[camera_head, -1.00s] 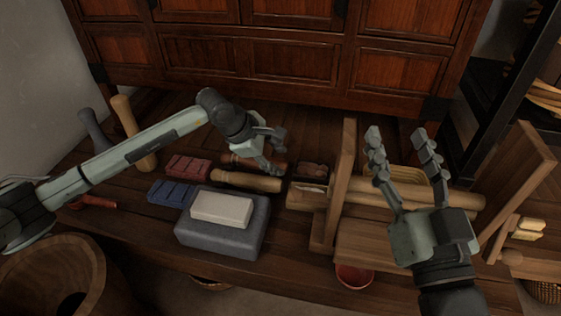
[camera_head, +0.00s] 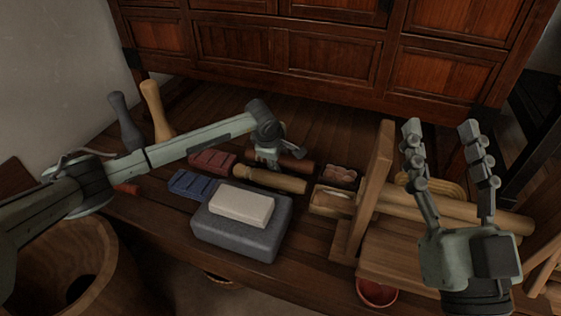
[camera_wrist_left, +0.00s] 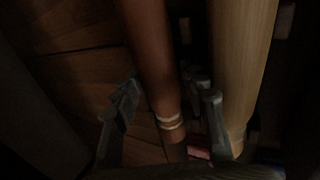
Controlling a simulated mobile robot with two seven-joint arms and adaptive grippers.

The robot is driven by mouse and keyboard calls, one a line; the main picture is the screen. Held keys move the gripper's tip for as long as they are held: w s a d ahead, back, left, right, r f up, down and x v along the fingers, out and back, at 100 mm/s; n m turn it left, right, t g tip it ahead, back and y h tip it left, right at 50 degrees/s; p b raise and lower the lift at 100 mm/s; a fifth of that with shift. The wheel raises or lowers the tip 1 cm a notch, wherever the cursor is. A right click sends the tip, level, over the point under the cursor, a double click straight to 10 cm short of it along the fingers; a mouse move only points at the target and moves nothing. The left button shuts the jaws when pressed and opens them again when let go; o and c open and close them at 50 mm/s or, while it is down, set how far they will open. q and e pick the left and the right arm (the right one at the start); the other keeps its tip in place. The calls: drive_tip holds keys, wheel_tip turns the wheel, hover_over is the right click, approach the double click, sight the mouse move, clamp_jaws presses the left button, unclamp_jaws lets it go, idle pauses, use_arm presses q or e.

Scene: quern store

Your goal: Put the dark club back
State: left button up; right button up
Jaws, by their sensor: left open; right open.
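My right gripper (camera_head: 445,160) is open and empty, raised in front of the wooden frame (camera_head: 375,180).
A grey club (camera_head: 125,122) and a light club (camera_head: 157,112) stand upright at the left. Red (camera_head: 210,161) and blue (camera_head: 190,184) moulds and a grey stone block (camera_head: 240,232) with a pale slab (camera_head: 241,206) lie close by. A cabinet (camera_head: 330,60) closes off the back.

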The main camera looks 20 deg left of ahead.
use_arm(q)
drive_tip(key=shift+c, duration=0.6)
drive_tip(key=c, duration=0.7)
clamp_jaws()
drive_tip(key=shift+r, duration=0.15)
